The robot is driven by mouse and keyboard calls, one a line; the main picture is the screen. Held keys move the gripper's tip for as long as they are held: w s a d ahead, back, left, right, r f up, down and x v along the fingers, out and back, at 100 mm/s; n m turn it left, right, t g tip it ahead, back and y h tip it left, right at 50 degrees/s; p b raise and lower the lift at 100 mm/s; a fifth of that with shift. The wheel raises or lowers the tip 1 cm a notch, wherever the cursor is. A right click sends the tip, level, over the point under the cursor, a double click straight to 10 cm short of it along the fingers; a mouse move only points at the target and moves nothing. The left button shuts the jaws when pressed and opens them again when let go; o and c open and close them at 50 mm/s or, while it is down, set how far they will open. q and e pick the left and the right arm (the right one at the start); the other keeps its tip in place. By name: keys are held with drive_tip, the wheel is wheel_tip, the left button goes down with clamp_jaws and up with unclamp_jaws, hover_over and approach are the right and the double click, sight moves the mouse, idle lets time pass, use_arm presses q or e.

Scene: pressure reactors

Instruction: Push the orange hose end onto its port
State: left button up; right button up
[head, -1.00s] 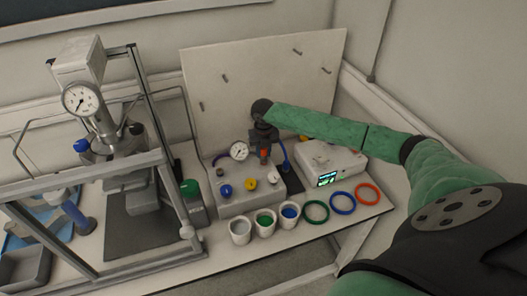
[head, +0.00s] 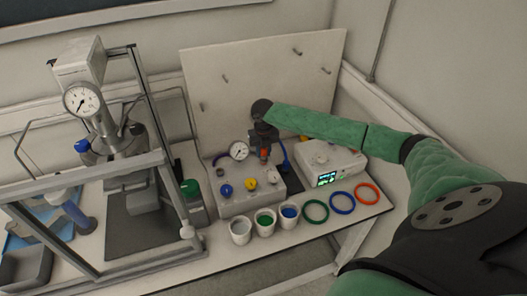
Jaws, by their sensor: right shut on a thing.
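My right gripper (head: 264,147) points down over the back right of a white valve box (head: 247,200). It is shut on the orange hose end (head: 264,154), a small orange piece just below the fingers. The orange hose end is at the back right of the box top; whether it touches its port I cannot tell, as the port is hidden. A blue hose (head: 284,154) runs down beside the gripper on its right. My left gripper is not in view.
The box carries a gauge (head: 238,151) and blue, yellow and white knobs. Several cups (head: 240,231) and coloured rings (head: 316,211) lie along the front edge. A white device with a screen (head: 327,179) stands right; a framed reactor (head: 115,150) stands left.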

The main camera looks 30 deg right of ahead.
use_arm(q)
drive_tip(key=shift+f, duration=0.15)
use_arm(e)
drive_tip(key=shift+f, duration=0.6)
drive_tip(key=o, duration=1)
drive_tip(key=shift+r+b, duration=0.15)
drive_tip(key=shift+b, duration=0.2)
wheel_tip(320, 180, up, 6)
drive_tip(key=b, duration=0.3)
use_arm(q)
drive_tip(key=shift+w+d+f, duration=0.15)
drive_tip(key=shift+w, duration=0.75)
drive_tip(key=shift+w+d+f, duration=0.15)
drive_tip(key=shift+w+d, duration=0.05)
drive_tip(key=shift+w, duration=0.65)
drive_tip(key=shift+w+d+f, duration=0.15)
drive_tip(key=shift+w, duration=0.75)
use_arm(e)
drive_tip(key=shift+r, duration=0.8)
drive_tip(key=shift+f, duration=0.1)
